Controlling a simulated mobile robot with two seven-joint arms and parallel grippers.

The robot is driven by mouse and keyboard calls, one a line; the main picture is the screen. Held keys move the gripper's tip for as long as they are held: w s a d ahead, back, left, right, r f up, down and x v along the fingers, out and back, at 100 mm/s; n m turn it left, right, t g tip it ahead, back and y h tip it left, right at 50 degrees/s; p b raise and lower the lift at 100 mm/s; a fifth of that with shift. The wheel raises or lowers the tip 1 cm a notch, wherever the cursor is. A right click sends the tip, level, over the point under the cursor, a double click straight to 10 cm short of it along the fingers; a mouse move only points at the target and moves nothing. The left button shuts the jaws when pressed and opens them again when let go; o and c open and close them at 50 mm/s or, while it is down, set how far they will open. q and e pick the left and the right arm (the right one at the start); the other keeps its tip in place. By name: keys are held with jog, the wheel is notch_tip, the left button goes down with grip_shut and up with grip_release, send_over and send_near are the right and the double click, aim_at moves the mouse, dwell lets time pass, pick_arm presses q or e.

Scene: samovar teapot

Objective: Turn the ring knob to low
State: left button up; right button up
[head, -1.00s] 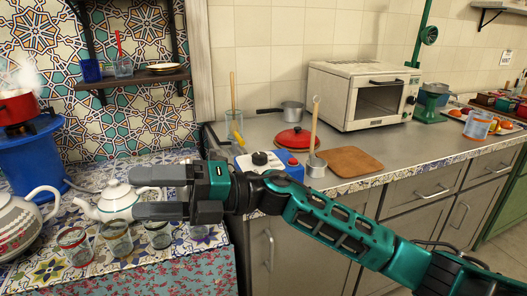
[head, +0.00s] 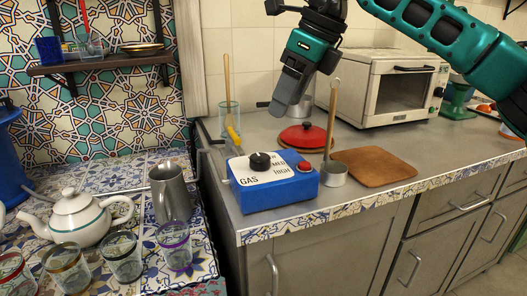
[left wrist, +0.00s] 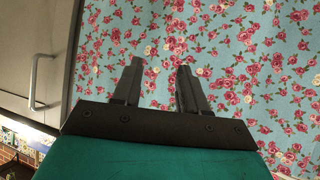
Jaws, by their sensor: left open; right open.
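The blue gas box (head: 272,193) stands on the grey counter's front left. Its sloped white top reads GAS, MED and HIGH. The black knob (head: 260,162) sits on that top; I cannot tell its exact setting. A red button (head: 304,167) is at the box's right. My right gripper (head: 285,107) hangs above and behind the box, fingers down, clear of the knob. It is open and empty; its fingers overlap in this view. My left gripper (left wrist: 160,66) shows only in the left wrist view, open and empty before a flowered cloth (left wrist: 230,45).
A small pot (head: 333,174) with an upright handle stands right of the box, near a red lid (head: 303,135) and wooden board (head: 371,167). A yellow-handled tool (head: 233,133) leans behind. A metal jug (head: 171,190), teapot (head: 76,216) and several glasses stand left.

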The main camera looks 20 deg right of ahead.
jog(key=b, duration=0.2)
send_over(260, 157)
jog(key=s+d, duration=0.2)
notch_tip(260, 157, down, 8)
jog(key=shift+w+a+r, duration=0.1)
jog(key=shift+w+r, duration=0.05)
jog(key=shift+r, duration=0.1)
jog(key=x, duration=0.3)
jog(key=shift+w+a+f+b, duration=0.1)
jog(key=shift+a+f+b, duration=0.05)
jog(key=shift+f+b, duration=0.15)
jog(key=shift+w+a+f, duration=0.1)
jog(key=shift+w+f, duration=0.1)
jog(key=shift+f, duration=0.15)
jog(key=c, duration=1)
